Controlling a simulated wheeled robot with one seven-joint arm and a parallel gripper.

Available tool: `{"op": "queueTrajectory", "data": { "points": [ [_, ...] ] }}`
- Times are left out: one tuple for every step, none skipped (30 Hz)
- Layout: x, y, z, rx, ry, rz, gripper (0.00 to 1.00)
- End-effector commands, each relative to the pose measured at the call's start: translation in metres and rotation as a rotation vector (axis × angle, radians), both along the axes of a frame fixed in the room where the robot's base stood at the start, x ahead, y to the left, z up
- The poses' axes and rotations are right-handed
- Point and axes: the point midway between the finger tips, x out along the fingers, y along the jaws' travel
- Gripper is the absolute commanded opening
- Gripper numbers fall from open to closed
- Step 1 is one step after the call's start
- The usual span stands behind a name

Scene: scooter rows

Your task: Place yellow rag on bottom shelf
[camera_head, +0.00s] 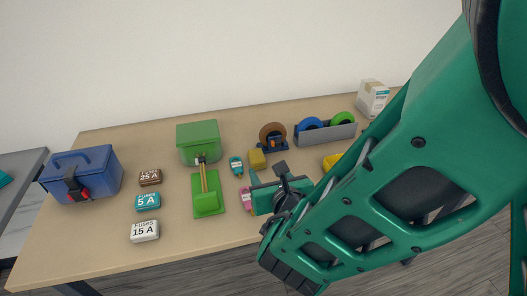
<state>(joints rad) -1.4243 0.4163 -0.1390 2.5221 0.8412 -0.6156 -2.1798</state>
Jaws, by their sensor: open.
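A yellow thing (331,161) lies towards the right of the table, partly hidden behind my arm; it may be the yellow rag, but I cannot tell. I cannot make out a bottom shelf; a grey surface (22,222) stands at the left edge.
The wooden table (105,245) holds a blue toolbox (85,172), several fuse boxes (145,231), a green bin (198,141), a green dustpan (207,197), two meter-like tools (236,166), a brown tape roll (272,135), a grey tape holder (325,132) and a white carton (372,98). My arm covers the right side.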

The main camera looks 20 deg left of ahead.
Motion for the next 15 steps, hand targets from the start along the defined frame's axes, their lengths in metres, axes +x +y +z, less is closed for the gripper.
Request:
{"op": "queueTrajectory", "data": {
  "points": [
    [-0.002,0.001,0.001,0.001,-0.003,0.004,0.47],
    [-0.002,0.001,0.002,0.003,-0.003,0.004,0.47],
    [-0.002,0.001,0.002,0.005,-0.003,0.003,0.47],
    [-0.002,0.001,0.003,0.005,-0.004,0.003,0.47],
    [-0.002,0.001,0.003,0.007,-0.004,0.003,0.47],
    [-0.002,0.001,0.004,0.008,-0.003,0.003,0.47],
    [-0.001,0.002,0.004,0.008,-0.003,0.003,0.47],
    [0.0,0.002,0.003,0.009,-0.004,0.002,0.47],
    [0.002,0.004,0.002,0.009,-0.004,0.002,0.47],
    [0.004,0.006,0.001,0.009,-0.004,0.002,0.47],
    [0.007,0.008,-0.001,0.009,-0.003,0.002,0.47],
    [0.012,0.011,-0.003,0.008,-0.003,0.003,0.47],
    [0.016,0.014,-0.005,0.009,-0.004,0.002,0.47],
    [0.019,0.016,-0.007,0.008,-0.003,0.002,0.47],
    [0.024,0.019,-0.009,0.008,-0.004,0.003,0.47]
  ]
}}
